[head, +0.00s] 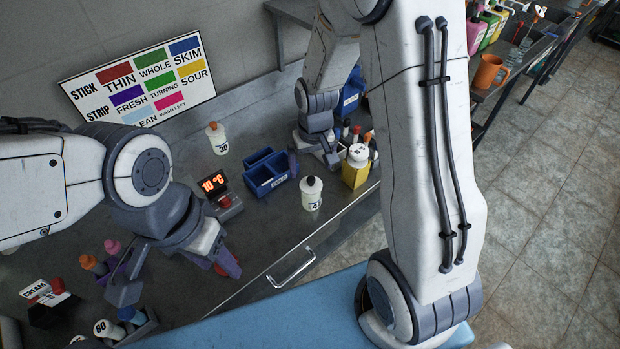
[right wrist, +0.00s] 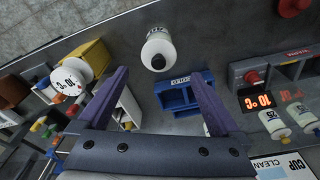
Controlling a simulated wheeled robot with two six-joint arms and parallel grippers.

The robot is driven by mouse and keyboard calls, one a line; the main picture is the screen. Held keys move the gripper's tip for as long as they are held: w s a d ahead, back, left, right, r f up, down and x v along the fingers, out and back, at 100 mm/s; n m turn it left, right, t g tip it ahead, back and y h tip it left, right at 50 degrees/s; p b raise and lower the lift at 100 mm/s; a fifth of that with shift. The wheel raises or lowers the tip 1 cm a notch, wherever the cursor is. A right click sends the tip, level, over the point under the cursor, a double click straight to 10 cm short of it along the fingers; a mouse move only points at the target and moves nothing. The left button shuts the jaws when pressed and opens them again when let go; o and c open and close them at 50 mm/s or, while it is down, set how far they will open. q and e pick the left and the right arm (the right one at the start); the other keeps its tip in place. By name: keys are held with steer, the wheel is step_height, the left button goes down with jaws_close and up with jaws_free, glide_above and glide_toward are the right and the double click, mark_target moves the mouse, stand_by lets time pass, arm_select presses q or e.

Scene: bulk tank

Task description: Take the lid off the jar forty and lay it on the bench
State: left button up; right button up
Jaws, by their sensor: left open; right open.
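No label reading forty is clearly legible. A white bottle with a dark cap (head: 312,197), its number hard to read, stands upright on the bench near its front edge; it also shows in the right wrist view (right wrist: 159,50). A white round-topped jar (head: 358,153) with an unclear number is at the yellow block; it also shows in the right wrist view (right wrist: 70,78). My left gripper (head: 178,272) is open over the bench at left.
A bottle marked 36 (head: 217,140) stands near the wall. A blue bin (head: 266,174) and a red-lit 10 °C display (head: 213,184) stand mid-bench. The yellow block (head: 355,174) is at right. Bottles, one marked 80 (head: 103,328), crowd the lower left. Bare bench lies around the dark-capped bottle.

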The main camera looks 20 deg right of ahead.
mark_target(311, 178)
steer(key=shift+f, duration=0.75)
steer(key=shift+w+f+p, duration=0.15)
steer(key=shift+f+p, duration=0.35)
steer(key=shift+f, duration=0.05)
steer(key=f, duration=0.2)
steer(key=f+p, duration=0.1)
steer(key=shift+w+d+f, duration=0.1)
steer(key=shift+w+d, duration=0.05)
steer(key=shift+w, duration=0.1)
steer(key=shift+f, duration=0.4)
steer(key=c, duration=1.2)
